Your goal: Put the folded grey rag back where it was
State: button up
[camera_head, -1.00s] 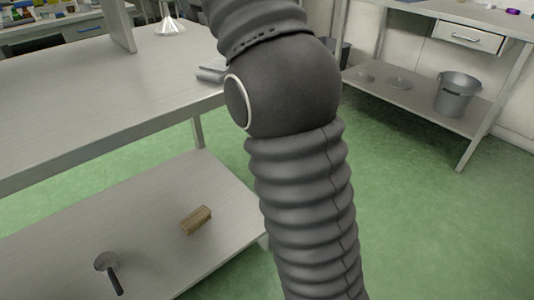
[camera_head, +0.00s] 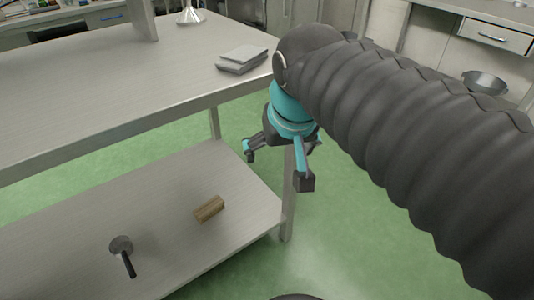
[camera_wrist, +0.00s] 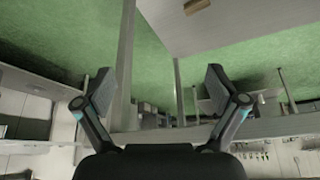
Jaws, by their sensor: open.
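The folded grey rag (camera_head: 242,58) appears as a flat, layered grey stack on the tabletop (camera_head: 120,85), near its right corner in the head view. My gripper (camera_head: 276,166) hangs below and to the right of it in the picture, beside the table's right end, with its fingers apart and nothing between them. In the wrist view my gripper (camera_wrist: 159,85) also shows open and empty. I cannot make out the rag in the wrist view.
The lower shelf (camera_head: 75,235) carries a brown block (camera_head: 209,208) and a dark-handled round tool (camera_head: 122,247). A metal funnel-like stand (camera_head: 190,14) is at the table's back. A bucket (camera_head: 484,82) is at right. Green floor beside the table is clear.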

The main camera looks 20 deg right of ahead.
jog(key=s+f+n, duration=0.1)
jog(key=s+f, duration=0.4)
jog(key=f, duration=0.3)
jog(key=shift+s, duration=0.1)
